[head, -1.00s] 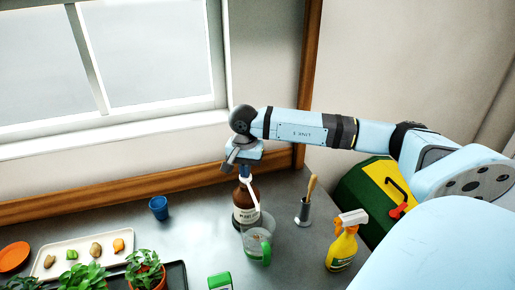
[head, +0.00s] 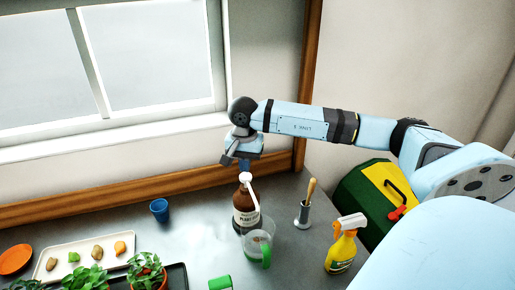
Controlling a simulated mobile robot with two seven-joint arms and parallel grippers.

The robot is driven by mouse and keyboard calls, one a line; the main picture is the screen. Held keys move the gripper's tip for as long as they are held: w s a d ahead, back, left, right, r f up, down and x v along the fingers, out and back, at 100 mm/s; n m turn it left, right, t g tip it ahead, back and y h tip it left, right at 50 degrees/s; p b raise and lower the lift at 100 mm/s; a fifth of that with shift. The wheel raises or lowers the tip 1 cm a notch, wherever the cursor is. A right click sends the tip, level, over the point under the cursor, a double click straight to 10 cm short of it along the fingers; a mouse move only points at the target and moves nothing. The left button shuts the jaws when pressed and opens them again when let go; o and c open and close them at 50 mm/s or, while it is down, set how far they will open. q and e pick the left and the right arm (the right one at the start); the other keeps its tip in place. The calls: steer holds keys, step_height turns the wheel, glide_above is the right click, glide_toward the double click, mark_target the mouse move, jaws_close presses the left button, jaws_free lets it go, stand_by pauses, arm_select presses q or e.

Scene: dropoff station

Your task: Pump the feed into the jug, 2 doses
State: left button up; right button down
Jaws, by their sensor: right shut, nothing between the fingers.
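A brown feed bottle (head: 245,212) with a cream label and a white pump head (head: 245,177) stands upright on the grey counter. Its white spout slants down to the right, over the jug. The clear jug (head: 258,244) with a green handle stands just in front and to the right of the bottle. Some green shows low in the jug; I cannot tell if it is liquid. My right gripper (head: 243,163) is shut and empty, right above the pump head. A small gap seems to lie between them. My left gripper is out of view.
A yellow spray bottle (head: 341,248) and a metal holder with a wooden-handled tool (head: 304,211) stand to the right. A blue cup (head: 159,209) is at the left. A white tray (head: 60,262) and potted plants (head: 146,270) lie front left. A window and wall close off the back.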

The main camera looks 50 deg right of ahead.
mark_target(246, 176)
steer(key=shift+f, duration=0.15)
steer(key=shift+f+b, duration=1.8)
steer(key=shift+f, duration=0.1)
steer(key=shift+r, duration=0.2)
steer(key=shift+r+p, duration=0.9)
steer(key=shift+r, duration=0.95)
steer(key=shift+r, duration=0.15)
step_height(246, 176, up, 6)
steer(key=p, duration=0.2)
steer(key=shift+p, duration=0.3)
